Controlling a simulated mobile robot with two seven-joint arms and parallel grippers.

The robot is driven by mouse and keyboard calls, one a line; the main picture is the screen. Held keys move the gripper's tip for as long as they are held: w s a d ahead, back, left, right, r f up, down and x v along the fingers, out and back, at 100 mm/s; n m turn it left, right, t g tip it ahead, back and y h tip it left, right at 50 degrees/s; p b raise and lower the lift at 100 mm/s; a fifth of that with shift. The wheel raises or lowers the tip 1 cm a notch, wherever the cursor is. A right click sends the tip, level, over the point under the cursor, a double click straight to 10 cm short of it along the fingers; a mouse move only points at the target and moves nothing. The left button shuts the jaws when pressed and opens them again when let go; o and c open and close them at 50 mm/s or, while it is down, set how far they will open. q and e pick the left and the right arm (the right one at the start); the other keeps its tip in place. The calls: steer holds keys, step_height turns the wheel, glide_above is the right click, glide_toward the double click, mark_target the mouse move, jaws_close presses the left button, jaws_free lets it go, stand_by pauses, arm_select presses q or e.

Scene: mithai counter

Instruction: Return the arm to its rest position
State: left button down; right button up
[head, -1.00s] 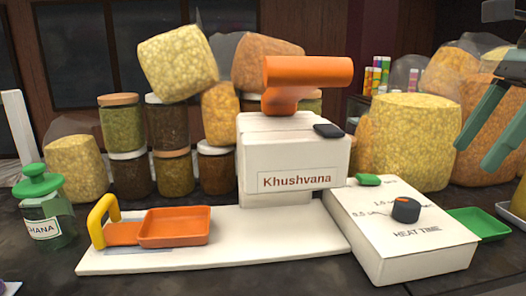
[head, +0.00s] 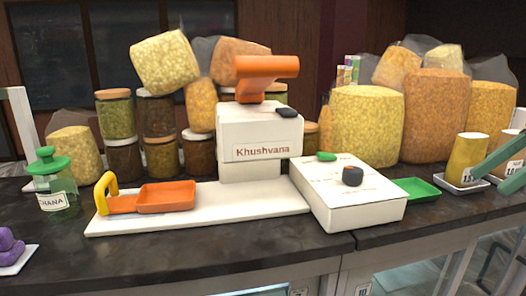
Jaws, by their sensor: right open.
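My right gripper (head: 512,168) shows at the right edge of the head view, partly cut off by the frame. Its green fingers are apart, with nothing seen between them. It is in front of and beside a yellow cylinder (head: 467,158) that stands in a small white tray; whether they touch I cannot tell. My left gripper is not in view. The white Khushvana machine (head: 258,135) with its orange top (head: 265,72) stands at the middle, well left of my right gripper.
A white control box (head: 350,205) with a dark knob (head: 352,176) and a green tray (head: 415,189) lie left of the gripper. An orange tray (head: 166,197) sits on the white base. A green-lidded jar (head: 53,185) stands left. Bulky snack bags (head: 367,127) line the back.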

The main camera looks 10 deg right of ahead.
steer(key=s+d+f+m+t+y, duration=0.2)
steer(key=d+f+y, duration=0.2)
steer(key=d+f, duration=0.3)
steer(key=s+a+f+m+t+y, duration=0.2)
steer(key=s+f+m+t+y, duration=0.15)
steer(key=f, duration=0.75)
steer(key=s+a+f+m+t+y, duration=0.1)
steer(key=s+f+m+t+y, duration=0.3)
steer(key=f, duration=0.7)
steer(key=w+a+f+m+t+h, duration=0.3)
steer(key=w+f+m+h, duration=0.4)
steer(key=m, duration=0.4)
steer(key=w+a+f+m+t+h, duration=0.35)
steer(key=f+m+h, duration=0.45)
steer(key=m, duration=0.4)
steer(key=s+a+f+m+g+h, duration=0.4)
steer(key=s+a+f+m+g, duration=0.55)
steer(key=s+f, duration=0.4)
steer(key=w+a+m, duration=0.2)
steer(key=a+m, duration=0.2)
steer(key=a, duration=0.7)
steer(key=shift+a+f+m+t+y, duration=0.35)
steer(key=shift+m, duration=0.05)
